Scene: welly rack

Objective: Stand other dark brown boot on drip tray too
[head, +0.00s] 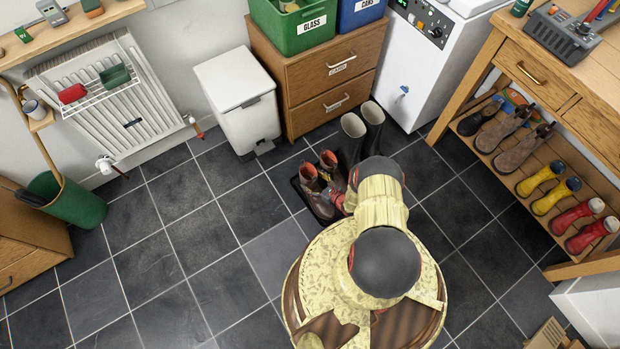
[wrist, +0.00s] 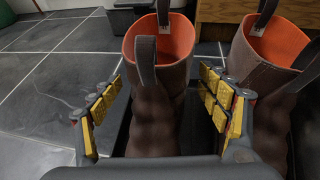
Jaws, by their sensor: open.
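Two dark brown boots with orange linings stand upright side by side at the black drip tray (head: 322,208) on the floor. The left boot (head: 311,182) is over the tray. The right boot (head: 331,166) is close beside it, its lower part hidden by my arm. In the wrist view my gripper (wrist: 160,104) is open, its yellow-padded fingers on either side of the near boot (wrist: 154,112). Gaps show between the pads and the shaft. The other boot (wrist: 268,75) stands just right of the right finger. In the head view my arm hides most of the gripper.
Tall dark wellies (head: 373,122) stand just behind the boots. A white pedal bin (head: 238,98) and a wooden drawer unit (head: 318,80) are behind. More footwear lines the bench shelf (head: 510,165) at right.

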